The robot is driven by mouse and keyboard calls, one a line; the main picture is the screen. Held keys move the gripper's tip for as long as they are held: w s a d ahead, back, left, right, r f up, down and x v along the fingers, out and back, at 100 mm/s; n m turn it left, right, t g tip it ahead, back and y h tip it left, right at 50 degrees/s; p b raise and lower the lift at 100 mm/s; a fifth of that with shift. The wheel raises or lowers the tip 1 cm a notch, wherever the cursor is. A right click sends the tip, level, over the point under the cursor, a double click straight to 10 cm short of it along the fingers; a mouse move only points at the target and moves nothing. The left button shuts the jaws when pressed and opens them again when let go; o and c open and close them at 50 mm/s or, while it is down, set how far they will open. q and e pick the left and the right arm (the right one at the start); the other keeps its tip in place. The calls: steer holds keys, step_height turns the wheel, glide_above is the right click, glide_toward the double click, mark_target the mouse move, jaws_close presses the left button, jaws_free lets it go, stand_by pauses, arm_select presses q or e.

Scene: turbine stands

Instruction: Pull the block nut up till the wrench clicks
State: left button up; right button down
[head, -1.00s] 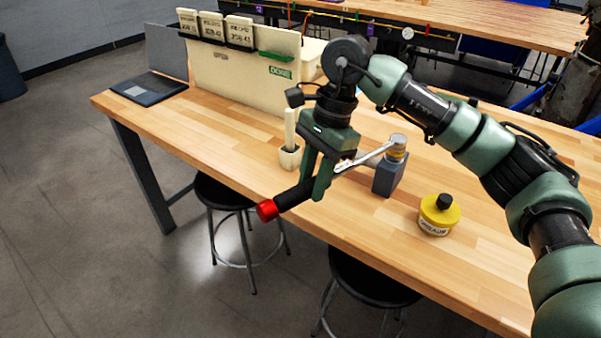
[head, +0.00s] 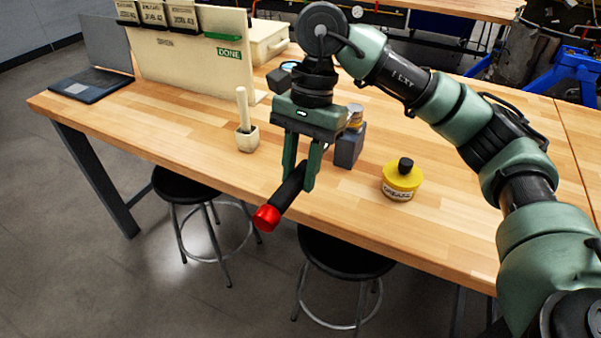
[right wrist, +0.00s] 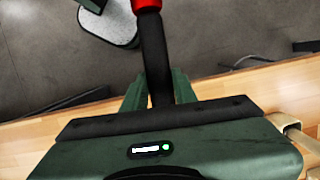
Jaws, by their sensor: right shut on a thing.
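The wrench has a black handle (head: 289,192) with a red end (head: 267,218). In the head view the handle hangs out over the table's front edge, tilted down to the left. My right gripper (head: 298,182) is shut on the handle, which also shows between its fingers in the right wrist view (right wrist: 155,62). The grey block (head: 347,150) stands on the table just right of the gripper, its metal and brass-coloured nut (head: 355,119) on top. My gripper hides most of the wrench's shaft and its head, so I cannot see how it sits on the nut. My left gripper is out of view.
A yellow pot (head: 402,183) with a black cap stands right of the block. A small holder (head: 247,139) with an upright stick stands left of the gripper. Stools (head: 343,256) stand below the front edge.

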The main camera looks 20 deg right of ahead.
steer(key=shift+w+f, duration=0.15)
steer(key=shift+f, duration=0.2)
steer(key=shift+r, duration=0.35)
steer(key=shift+w+d+r+p, duration=0.1)
steer(key=shift+w+r+p, duration=0.2)
steer(key=shift+r+p, duration=0.9)
steer(key=shift+r, duration=0.6)
steer(key=shift+s+r+p, duration=0.1)
steer(key=shift+r+p, duration=0.4)
steer(key=shift+r, duration=0.45)
